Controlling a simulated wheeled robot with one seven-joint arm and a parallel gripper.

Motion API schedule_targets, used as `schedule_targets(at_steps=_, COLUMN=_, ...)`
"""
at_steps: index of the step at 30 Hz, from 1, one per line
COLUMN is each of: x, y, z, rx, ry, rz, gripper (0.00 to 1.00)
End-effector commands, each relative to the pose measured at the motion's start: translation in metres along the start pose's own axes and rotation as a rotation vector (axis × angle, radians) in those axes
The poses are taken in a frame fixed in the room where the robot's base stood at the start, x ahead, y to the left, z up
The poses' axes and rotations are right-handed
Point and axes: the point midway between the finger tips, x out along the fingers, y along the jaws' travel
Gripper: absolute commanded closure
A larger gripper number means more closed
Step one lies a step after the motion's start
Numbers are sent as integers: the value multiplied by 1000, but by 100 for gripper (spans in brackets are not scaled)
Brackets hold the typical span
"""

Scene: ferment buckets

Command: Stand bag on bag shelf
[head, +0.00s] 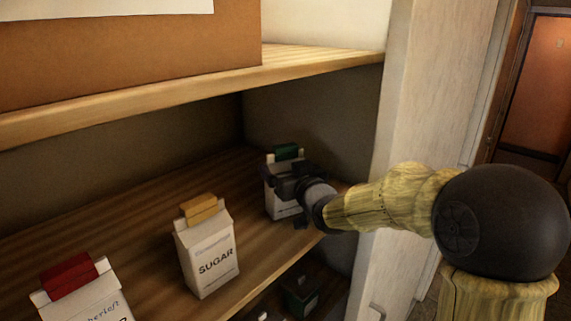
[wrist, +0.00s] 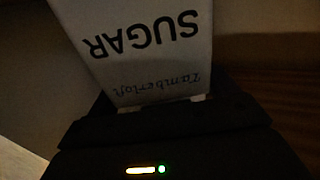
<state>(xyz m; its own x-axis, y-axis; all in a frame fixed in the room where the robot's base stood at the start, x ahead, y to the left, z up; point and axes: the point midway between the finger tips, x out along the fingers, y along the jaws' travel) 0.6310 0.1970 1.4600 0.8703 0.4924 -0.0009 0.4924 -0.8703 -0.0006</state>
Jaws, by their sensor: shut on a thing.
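A white bag (head: 271,202) with a green top (head: 287,152) stands upright at the right end of the wooden shelf (head: 150,262), close to the side wall. My gripper (head: 284,186) is shut on this bag and covers part of its front. In the wrist view the bag (wrist: 140,55) shows upside down with the word SUGAR, its near end between the fingers. Its base looks at shelf level, but I cannot tell whether it bears on the board.
A sugar bag with a yellow top (head: 207,255) stands mid-shelf, and a bag with a red top (head: 85,300) is at the front left. An upper shelf (head: 190,92) holding a brown box (head: 130,60) overhangs. Dark items (head: 299,294) sit below. The cabinet side (head: 415,120) is near my arm.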

Motion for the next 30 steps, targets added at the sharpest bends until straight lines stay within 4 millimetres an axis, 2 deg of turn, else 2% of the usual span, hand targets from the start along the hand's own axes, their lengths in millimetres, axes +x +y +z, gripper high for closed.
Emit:
schedule_targets(at_steps=10, x=0, y=0, z=3, rx=-1, ry=3, rz=0, gripper=63)
schedule_targets(at_steps=11, x=0, y=0, z=3, rx=0, ry=1, rz=0, gripper=10)
schedule_targets(at_steps=12, x=0, y=0, z=2, rx=0, ry=1, rz=0, gripper=2)
schedule_targets(at_steps=23, x=0, y=0, z=-2, rx=0, ry=1, rz=0, gripper=0)
schedule_targets(at_steps=30, x=-27, y=0, z=3, rx=-4, ry=2, rz=2, gripper=0)
